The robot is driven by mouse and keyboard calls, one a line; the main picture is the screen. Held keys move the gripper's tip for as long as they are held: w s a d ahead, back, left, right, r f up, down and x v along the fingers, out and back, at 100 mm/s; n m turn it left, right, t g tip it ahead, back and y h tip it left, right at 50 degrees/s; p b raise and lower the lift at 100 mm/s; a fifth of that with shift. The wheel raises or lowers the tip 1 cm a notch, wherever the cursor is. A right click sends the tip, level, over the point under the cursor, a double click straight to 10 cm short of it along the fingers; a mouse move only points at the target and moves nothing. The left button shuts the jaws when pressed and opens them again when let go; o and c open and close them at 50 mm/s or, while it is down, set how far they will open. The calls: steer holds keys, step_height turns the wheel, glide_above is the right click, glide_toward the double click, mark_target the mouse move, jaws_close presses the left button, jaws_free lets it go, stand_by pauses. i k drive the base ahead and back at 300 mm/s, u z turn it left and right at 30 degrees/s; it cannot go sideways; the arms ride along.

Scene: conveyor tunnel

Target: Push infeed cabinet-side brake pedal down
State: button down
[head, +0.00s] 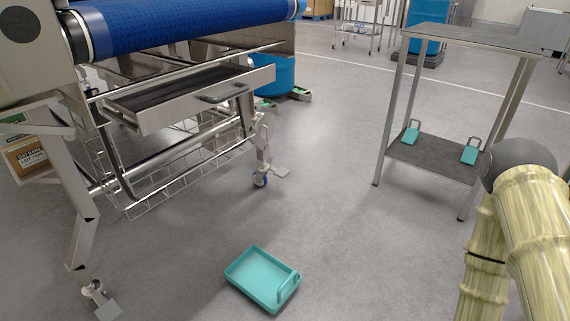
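A conveyor frame on castors stands at the left. A second, similar pedal (108,310) shows at the foot of the near left leg, close to the bottom edge. I cannot tell from the view which of them is the infeed cabinet-side one, nor whether either is pressed. My arm shows at the lower right, well apart from both pedals; my gripper is out of view.
A teal tray (262,278) lies on the floor in front. A metal table (470,40) with a lower shelf (435,160) holding two teal scoops stands at the right. An open drawer (190,95) juts from the conveyor frame above the right castor.

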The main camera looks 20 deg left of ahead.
mark_target(281, 172)
steer(key=u, duration=0.65)
steer(key=i, duration=1.1)
steer(key=u, duration=0.4)
